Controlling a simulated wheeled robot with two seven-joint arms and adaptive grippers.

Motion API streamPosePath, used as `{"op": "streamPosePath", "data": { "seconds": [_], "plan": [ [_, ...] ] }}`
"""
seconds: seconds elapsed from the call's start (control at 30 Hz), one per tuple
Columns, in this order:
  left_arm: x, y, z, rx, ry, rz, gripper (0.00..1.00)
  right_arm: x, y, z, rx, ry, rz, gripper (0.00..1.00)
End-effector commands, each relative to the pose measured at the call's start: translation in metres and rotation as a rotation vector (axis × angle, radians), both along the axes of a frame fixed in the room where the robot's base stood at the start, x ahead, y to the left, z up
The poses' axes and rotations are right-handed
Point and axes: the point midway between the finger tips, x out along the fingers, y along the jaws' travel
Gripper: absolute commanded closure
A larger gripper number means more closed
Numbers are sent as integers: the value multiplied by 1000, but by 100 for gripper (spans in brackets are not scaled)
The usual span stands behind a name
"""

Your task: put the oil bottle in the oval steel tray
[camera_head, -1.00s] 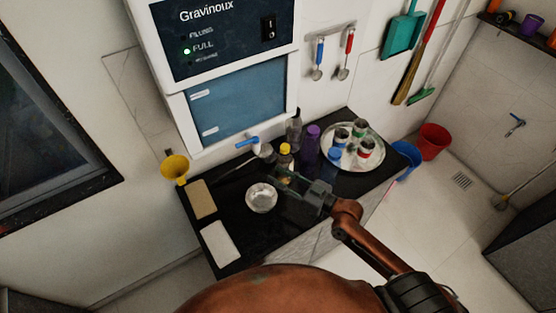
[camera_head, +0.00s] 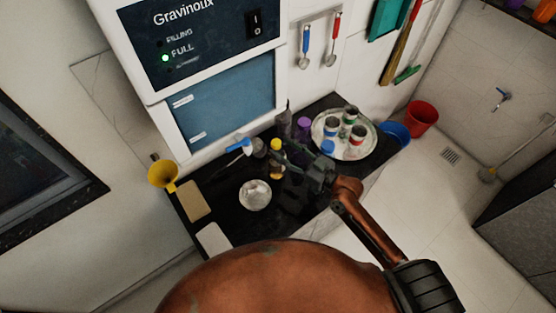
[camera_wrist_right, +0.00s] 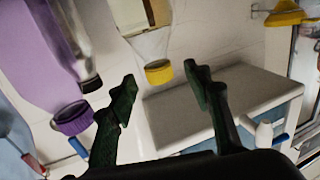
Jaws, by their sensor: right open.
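The oil bottle, which I take to be the clear one with a yellow cap (camera_head: 277,145), stands on the black counter; it also shows in the right wrist view (camera_wrist_right: 158,73). My right gripper (camera_head: 287,166) is open and empty, just right of the bottle in the head view. In the right wrist view the bottle's cap is between and just beyond the fingertips, with no visible contact. The oval steel tray (camera_head: 342,153) lies at the counter's right end, holding several cups. My left gripper is not in view.
A purple bottle (camera_head: 303,127) stands between the oil bottle and the tray; its purple cap (camera_wrist_right: 73,118) is near a finger in the wrist view. A metal bowl (camera_head: 255,195) sits front left. A blue-handled tap (camera_head: 240,145) and a dispenser (camera_head: 224,100) are behind.

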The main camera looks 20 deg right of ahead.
Motion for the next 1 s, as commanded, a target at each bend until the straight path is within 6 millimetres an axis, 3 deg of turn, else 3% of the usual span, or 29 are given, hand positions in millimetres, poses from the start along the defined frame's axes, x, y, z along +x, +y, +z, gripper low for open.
{"op": "streamPosePath", "data": {
  "seconds": [0.1,0.23,0.53,1.0],
  "plan": [
    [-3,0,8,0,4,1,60,16,10,9,5,-4,-1,54],
    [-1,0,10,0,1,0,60,28,18,7,3,-2,-3,54],
    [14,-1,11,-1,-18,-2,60,32,19,4,0,0,-4,54],
    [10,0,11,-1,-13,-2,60,31,19,4,0,0,-5,86]
  ]
}}
